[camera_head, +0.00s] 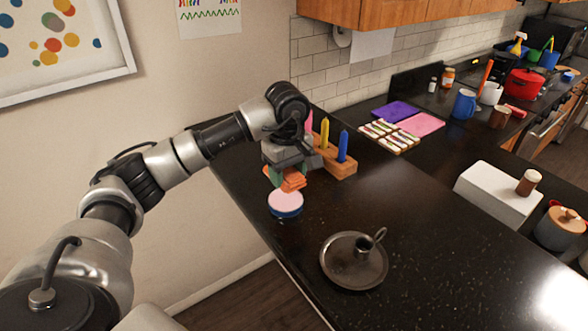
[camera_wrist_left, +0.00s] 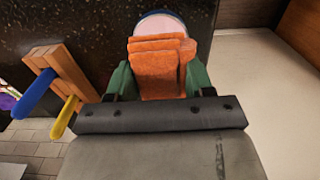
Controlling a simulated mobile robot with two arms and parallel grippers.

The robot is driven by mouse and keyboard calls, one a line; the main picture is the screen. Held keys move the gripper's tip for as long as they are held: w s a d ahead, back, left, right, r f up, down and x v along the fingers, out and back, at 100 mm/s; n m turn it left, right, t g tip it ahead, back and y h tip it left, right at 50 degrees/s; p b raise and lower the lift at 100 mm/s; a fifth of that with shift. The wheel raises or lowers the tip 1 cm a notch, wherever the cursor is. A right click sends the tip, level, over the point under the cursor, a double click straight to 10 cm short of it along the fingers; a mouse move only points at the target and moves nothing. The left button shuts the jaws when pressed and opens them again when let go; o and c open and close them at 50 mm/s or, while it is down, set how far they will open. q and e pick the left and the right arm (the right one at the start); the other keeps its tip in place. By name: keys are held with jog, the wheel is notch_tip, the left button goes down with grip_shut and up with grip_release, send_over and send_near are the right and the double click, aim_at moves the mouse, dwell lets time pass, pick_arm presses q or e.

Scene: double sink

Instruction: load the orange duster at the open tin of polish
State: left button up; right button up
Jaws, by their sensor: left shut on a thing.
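My left gripper (camera_head: 282,181) is shut on the folded orange duster (camera_head: 293,180). In the left wrist view the duster (camera_wrist_left: 157,68) sits between the two green fingers of the gripper (camera_wrist_left: 157,80). The open tin of polish (camera_head: 286,201) is round and blue with a pale pink top, on the black counter near its left edge. The duster is just above and behind the tin in the head view; I cannot tell whether they touch. In the left wrist view the tin (camera_wrist_left: 160,24) shows just beyond the duster, partly hidden by it. My right gripper is not in view.
A wooden block with coloured candles (camera_head: 337,162) stands close behind the gripper. A dark metal candle holder dish (camera_head: 353,275) lies at the front. A tray of small bars (camera_head: 389,136), purple and pink cloths (camera_head: 418,124) and a white box (camera_head: 497,195) are farther right. The counter's middle is clear.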

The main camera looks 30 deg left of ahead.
aim_at(288, 202)
pick_arm(q)
notch_tip(288, 202, down, 4)
jog(key=shift+a+r+b, duration=0.1)
jog(key=shift+r+b, duration=0.15)
jog(key=shift+b, duration=0.6)
jog(key=shift+f+b, duration=0.35)
jog(key=shift+f, duration=0.75)
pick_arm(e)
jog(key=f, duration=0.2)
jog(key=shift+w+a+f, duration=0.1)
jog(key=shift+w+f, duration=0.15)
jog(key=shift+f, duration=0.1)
pick_arm(q)
jog(key=shift+r, duration=0.1)
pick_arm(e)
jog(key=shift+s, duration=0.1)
pick_arm(q)
jog(key=shift+f+b, duration=0.3)
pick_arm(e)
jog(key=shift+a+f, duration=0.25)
pick_arm(q)
jog(key=shift+f, duration=0.25)
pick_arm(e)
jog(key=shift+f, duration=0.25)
pick_arm(q)
jog(key=shift+b, duration=0.3)
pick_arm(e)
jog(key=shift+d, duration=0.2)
